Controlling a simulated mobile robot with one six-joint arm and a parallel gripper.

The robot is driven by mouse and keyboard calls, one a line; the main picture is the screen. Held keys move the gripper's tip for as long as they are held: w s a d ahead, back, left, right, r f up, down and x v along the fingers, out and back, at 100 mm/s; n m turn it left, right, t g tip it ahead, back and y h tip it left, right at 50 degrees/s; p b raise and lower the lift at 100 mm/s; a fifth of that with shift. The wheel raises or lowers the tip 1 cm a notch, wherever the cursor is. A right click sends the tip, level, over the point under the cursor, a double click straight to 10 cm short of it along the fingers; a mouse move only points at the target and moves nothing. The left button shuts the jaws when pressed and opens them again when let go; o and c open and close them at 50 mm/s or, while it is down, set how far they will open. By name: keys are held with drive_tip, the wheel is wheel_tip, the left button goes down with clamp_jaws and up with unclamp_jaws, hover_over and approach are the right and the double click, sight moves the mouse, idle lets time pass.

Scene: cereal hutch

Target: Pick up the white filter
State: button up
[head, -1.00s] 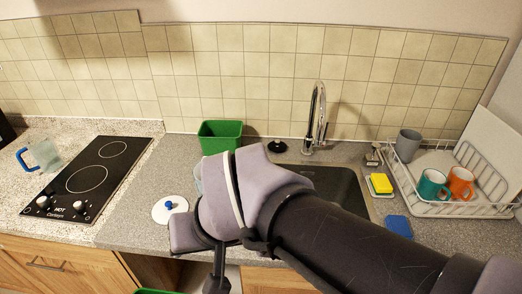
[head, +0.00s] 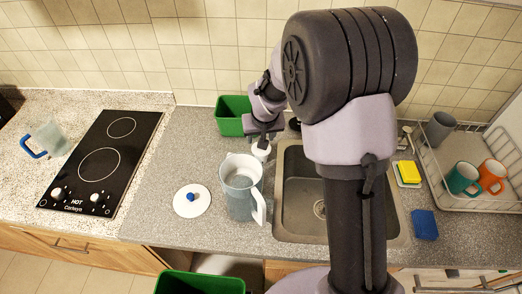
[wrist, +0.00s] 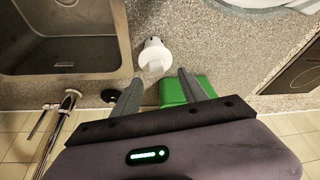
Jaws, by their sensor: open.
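The white filter (head: 261,150) stands on the counter between the sink and the green box, behind the clear pitcher (head: 239,190). In the wrist view the filter (wrist: 155,57) lies just ahead of my open fingers (wrist: 160,78), near the middle between their tips. The fingers look empty, and a small gap seems to separate them from the filter. In the head view my gripper (head: 262,130) is low at the back of the counter, right by the filter; its fingers are hard to make out there.
The sink (head: 295,215) is right of the filter, partly hidden by my arm. A green box (head: 232,116) stands close behind it. A white lid with a blue knob (head: 192,201) lies left of the pitcher. The hob (head: 103,165) is further left. A dish rack (head: 455,190) stands far right.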

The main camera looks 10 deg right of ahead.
sight(261, 151)
drive_tip(key=x, duration=0.4)
drive_tip(key=b+x, duration=0.1)
drive_tip(key=x, duration=0.1)
drive_tip(key=shift+w+d, duration=0.3)
drive_tip(key=shift+d, duration=0.1)
drive_tip(key=shift+s+r, duration=0.1)
clamp_jaws()
idle(0.8)
